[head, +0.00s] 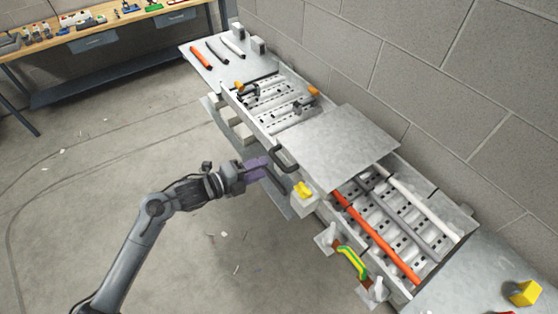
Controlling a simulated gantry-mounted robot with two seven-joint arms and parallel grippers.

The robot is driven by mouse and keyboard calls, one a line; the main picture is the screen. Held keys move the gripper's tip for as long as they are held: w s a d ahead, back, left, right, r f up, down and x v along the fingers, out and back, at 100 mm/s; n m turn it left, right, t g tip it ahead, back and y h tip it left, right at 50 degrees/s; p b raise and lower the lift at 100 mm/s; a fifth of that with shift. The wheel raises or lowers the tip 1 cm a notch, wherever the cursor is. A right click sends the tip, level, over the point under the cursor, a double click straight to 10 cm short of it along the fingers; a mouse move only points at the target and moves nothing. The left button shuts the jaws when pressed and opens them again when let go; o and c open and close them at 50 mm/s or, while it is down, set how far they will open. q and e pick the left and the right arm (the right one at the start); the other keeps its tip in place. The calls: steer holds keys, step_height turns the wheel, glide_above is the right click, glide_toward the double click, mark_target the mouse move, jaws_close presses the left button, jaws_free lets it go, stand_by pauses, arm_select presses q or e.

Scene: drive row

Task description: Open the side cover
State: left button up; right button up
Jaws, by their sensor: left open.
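A long metal drive row runs diagonally from upper left to lower right. A flat grey cover plate (342,143) lies over its middle section. A dark handle (284,160) stands out from the row's near side, beside that plate. A grey panel (279,200) shows low on the near side, partly hidden by my gripper; I cannot tell whether this is the side cover or how far it is open. My left gripper (264,167) has purple fingers, is open and empty, and is just left of the handle, apparently apart from it. My right gripper is out of view.
A yellow knob (303,190) and a green-yellow cable (352,262) are on the near side. An orange bar (375,237) lies in the open right bay. A workbench (110,35) stands at upper left. The floor left of the row is mostly clear.

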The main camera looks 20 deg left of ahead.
mark_target(278, 160)
arm_select(q)
steer(key=shift+p+x, duration=0.5)
steer(key=shift+x, duration=3.1)
steer(key=shift+c, duration=0.3)
jaws_close()
